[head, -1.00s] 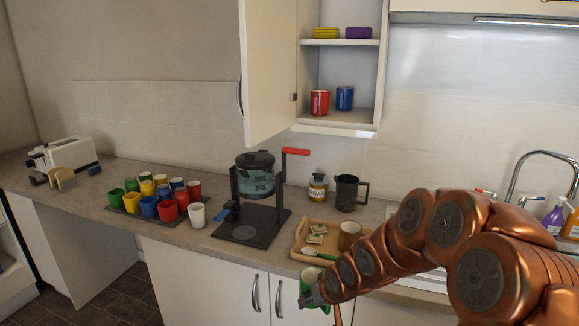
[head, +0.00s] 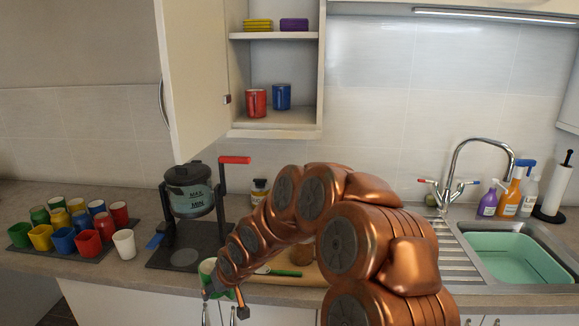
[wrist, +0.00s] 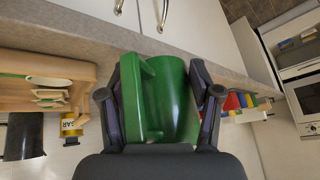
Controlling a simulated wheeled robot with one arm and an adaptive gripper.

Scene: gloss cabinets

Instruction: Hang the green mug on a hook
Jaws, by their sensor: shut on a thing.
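The green mug (wrist: 178,105) is between the two dark fingers of my gripper (wrist: 160,93) in the wrist view, which are shut on it. Its handle (wrist: 157,98) faces the camera, left of the body. In the head view the green mug (head: 206,268) shows in part at the counter's front edge, white inside, partly covered by my arm. My gripper there (head: 214,288) is mostly hidden. I see no hook in either view.
An open cupboard (head: 277,118) holds a red and a blue mug. A sink (head: 515,250) is at right.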

